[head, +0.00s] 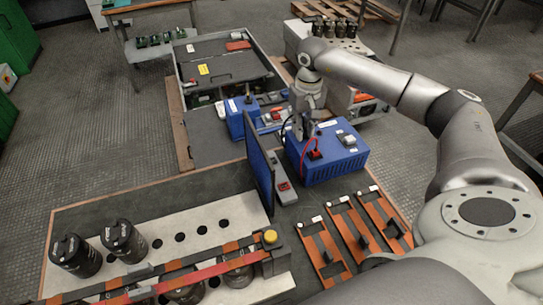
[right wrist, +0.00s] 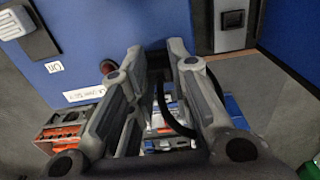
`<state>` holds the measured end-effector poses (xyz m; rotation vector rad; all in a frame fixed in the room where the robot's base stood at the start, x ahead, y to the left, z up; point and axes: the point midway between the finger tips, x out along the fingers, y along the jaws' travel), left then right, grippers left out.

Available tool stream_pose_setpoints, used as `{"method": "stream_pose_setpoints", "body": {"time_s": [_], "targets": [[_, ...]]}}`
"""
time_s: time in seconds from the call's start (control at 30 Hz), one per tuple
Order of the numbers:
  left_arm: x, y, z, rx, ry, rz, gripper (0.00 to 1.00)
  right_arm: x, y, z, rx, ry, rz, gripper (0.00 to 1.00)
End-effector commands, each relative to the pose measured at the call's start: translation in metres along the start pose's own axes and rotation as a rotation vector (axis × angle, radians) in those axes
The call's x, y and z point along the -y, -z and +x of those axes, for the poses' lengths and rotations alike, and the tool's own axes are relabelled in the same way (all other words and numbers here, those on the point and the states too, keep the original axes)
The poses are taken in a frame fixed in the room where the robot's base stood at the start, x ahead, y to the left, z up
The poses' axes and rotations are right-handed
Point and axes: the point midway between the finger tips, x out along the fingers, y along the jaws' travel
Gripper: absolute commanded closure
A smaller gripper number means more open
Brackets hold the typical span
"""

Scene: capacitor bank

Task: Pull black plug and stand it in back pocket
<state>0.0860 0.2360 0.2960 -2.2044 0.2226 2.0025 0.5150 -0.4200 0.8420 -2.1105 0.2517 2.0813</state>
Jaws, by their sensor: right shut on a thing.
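My right gripper (head: 303,132) is over the far left part of the blue power box (head: 345,163). In the right wrist view its fingers (right wrist: 157,54) are closed on the black plug (right wrist: 159,66), whose black cable (right wrist: 172,118) curves away below. In the head view the gripper hides the plug. I cannot tell whether the plug is still seated in the box. A red plug (head: 314,154) with a red cable sits on the same box, nearer me. I cannot make out which part is the back pocket. My left gripper is not in view.
A thin upright blue panel (head: 258,168) stands close left of the box. A smaller blue unit (head: 236,118) and an open grey case (head: 222,68) are behind. Orange-and-black holders (head: 322,250) lie in front. Black capacitors (head: 75,255) stand on a perforated plate at left.

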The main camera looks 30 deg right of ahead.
Motion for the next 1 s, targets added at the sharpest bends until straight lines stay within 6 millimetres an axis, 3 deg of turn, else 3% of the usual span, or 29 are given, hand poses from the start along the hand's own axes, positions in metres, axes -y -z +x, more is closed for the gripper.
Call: {"method": "stream_pose_setpoints", "body": {"time_s": [0.03, 0.3, 0.33, 0.5, 1.0], "targets": [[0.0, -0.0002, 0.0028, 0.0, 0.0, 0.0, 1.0, 0.0018, -0.0057, 0.0116, 0.021, -0.002, -0.004, 1.0], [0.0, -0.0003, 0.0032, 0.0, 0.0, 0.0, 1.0, 0.0029, -0.0058, 0.0125, 0.022, 0.0, -0.004, 1.0], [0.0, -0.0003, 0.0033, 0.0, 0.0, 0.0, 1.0, 0.003, -0.0058, 0.0125, 0.022, 0.0, -0.004, 0.79], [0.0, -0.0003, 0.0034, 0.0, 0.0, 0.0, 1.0, 0.0033, -0.0058, 0.0126, 0.023, 0.001, -0.005, 0.57], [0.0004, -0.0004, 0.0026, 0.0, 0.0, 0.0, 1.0, 0.0025, -0.0056, 0.0103, 0.021, 0.0, -0.005, 0.56]]}}
